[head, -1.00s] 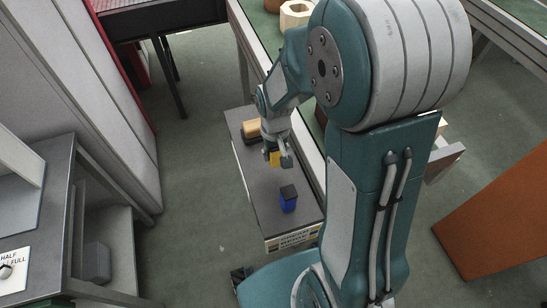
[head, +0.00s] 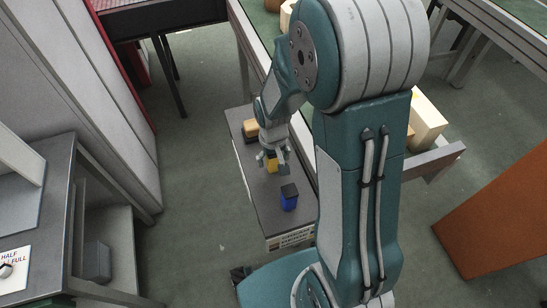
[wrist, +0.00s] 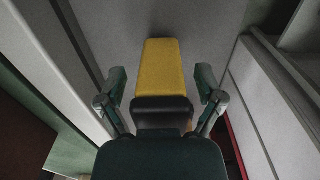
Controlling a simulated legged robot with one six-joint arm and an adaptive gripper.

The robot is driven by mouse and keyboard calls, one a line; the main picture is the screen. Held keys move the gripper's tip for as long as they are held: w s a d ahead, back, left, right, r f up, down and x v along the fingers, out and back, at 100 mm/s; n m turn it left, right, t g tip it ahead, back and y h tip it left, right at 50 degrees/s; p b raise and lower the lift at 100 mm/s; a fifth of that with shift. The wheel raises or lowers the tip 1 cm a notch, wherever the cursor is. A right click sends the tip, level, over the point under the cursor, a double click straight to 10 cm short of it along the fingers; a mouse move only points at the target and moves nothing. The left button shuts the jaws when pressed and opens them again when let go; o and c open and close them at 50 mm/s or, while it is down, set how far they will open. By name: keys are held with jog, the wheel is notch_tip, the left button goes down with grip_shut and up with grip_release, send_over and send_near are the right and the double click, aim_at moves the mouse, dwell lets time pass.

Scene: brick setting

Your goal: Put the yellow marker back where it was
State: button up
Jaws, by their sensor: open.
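The yellow marker (head: 272,166) is at the grey bench top (head: 262,207), between the tan item and the blue marker (head: 289,201). In the wrist view the yellow marker (wrist: 164,68) has a dark band at its near end and lies between my fingers, with a gap on each side. My gripper (head: 273,160) is open around it; in the wrist view both fingers stand apart (wrist: 161,84). Part of the yellow marker is hidden by my gripper. I cannot tell for sure whether its base touches the bench.
The blue marker with a dark top stands upright on the bench, nearer me. A tan item (head: 250,129) lies at the bench's far end. A long table edge (head: 304,137) runs close along the bench's right side. Green floor (head: 195,190) is open to the left.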

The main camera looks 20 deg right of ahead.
notch_tip(320, 180, up, 12)
jog(key=shift+a+r, duration=0.1)
jog(key=s+r+t, duration=0.5)
jog(key=s+r, duration=0.7)
jog(key=s, duration=0.2)
jog(key=shift+r+t, duration=0.3)
jog(key=shift+r, duration=0.05)
